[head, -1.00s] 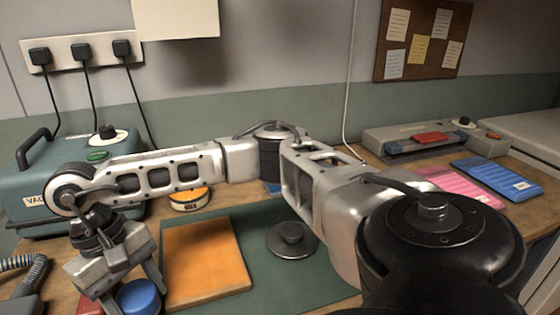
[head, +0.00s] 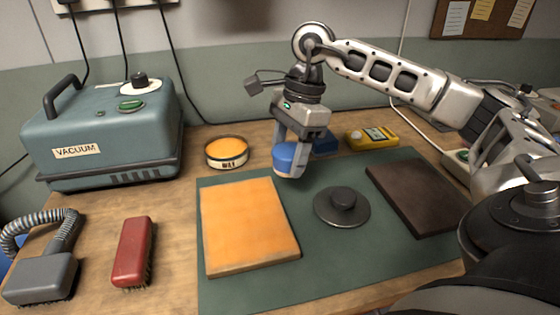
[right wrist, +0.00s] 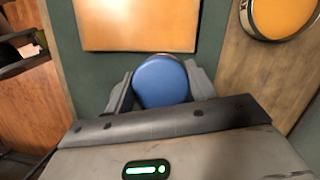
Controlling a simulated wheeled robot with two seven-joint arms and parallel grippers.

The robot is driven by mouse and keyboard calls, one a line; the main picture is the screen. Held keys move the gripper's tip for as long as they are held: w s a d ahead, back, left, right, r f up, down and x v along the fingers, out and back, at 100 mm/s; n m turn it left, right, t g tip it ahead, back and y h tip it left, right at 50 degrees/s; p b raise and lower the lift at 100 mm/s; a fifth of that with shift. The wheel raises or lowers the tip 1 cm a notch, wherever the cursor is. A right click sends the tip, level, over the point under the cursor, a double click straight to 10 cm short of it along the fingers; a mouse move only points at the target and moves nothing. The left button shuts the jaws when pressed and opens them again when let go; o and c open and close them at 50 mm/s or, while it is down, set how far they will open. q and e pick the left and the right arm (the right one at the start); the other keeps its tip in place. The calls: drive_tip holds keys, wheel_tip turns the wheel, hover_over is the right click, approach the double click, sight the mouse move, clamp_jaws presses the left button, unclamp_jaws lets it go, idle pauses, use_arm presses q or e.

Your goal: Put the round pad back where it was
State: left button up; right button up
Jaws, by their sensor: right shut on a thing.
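The round blue pad (head: 288,159) is in my right gripper (head: 291,147), whose fingers are shut on its sides. In the head view it is held in the air over the back of the green mat (head: 330,272), behind the orange board (head: 245,225) and left of a dark round disc with a knob (head: 342,206). The right wrist view shows the pad's blue face (right wrist: 161,81) between the fingers, close to the orange board's edge (right wrist: 140,22). My left gripper is not in view.
A tin with orange contents (head: 227,153) stands left of the pad. A blue item (head: 325,143) and a yellow device (head: 372,137) lie behind. A dark board (head: 414,195) is at right; a red brush (head: 134,252) and a vacuum unit (head: 105,130) are at left.

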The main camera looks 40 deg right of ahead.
drive_tip(key=s+d+r+m+t+h+b, duration=0.1)
drive_tip(key=s+d+r+m+t, duration=0.1)
drive_tip(key=d+r+m, duration=0.45)
drive_tip(key=w+f+m, duration=0.1)
drive_tip(key=w+f, duration=0.2)
drive_tip(key=w, duration=0.1)
drive_tip(key=w+d+f+m+p, duration=0.1)
drive_tip(key=w+f, duration=0.2)
drive_tip(key=w, duration=0.1)
drive_tip(key=w+f+m, duration=0.1)
drive_tip(key=w+f, duration=0.2)
drive_tip(key=w, duration=0.1)
drive_tip(key=shift+w+d+f+m+p, duration=0.25)
drive_tip(key=shift+w+d+m+p, duration=0.1)
drive_tip(key=shift+w+d+p, duration=0.05)
drive_tip(key=shift+w+f, duration=0.55)
drive_tip(key=shift+f, duration=1.55)
drive_tip(key=shift+f, duration=0.1)
drive_tip(key=o, duration=0.5)
drive_tip(key=shift+f, duration=0.1)
drive_tip(key=o, duration=0.5)
drive_tip(key=shift+c, duration=0.2)
